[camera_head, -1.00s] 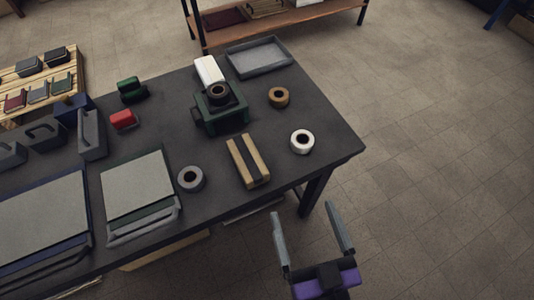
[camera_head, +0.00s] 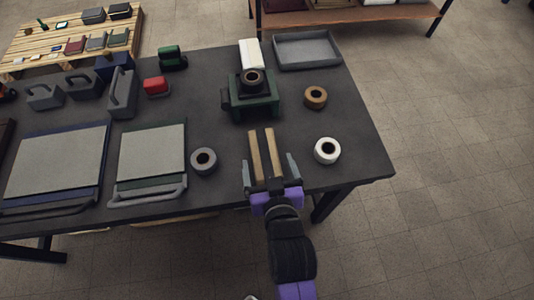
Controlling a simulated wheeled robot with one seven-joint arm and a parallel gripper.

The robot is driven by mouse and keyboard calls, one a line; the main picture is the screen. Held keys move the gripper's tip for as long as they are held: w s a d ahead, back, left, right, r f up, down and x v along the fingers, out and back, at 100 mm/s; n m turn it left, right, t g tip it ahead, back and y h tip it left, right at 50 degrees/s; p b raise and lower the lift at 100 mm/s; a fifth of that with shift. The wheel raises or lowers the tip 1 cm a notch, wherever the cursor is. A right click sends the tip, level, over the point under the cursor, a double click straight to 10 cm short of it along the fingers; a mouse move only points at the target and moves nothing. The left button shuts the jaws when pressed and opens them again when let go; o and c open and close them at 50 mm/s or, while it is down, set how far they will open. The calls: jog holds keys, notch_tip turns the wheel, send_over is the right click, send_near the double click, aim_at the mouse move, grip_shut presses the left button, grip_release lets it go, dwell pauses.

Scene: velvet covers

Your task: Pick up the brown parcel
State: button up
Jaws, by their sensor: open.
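The brown parcel (camera_head: 256,154), a tan block with a dark band along its middle, lies near the front edge of the dark table (camera_head: 355,150). My gripper (camera_head: 268,161) is open, with one grey finger to the left and one to the right of the parcel's near end in the picture. The gripper's dark middle part and purple body hide the parcel's nearest end. I cannot tell how high the fingers are, or whether they touch the parcel.
A white roll (camera_head: 327,151) is close right of my gripper, and a grey roll (camera_head: 204,161) to its left. Behind the parcel stands a green device (camera_head: 252,103) with a dark roll on top. A brown roll (camera_head: 316,97) and grey tray (camera_head: 306,50) are behind right.

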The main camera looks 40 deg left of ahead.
aim_at(266, 159)
jog(key=shift+x, duration=2.55)
jog(key=shift+f, duration=0.2)
jog(key=c, duration=1.7)
jog(key=shift+r, duration=0.1)
jog(key=shift+c, duration=0.6)
jog(key=shift+r, duration=0.1)
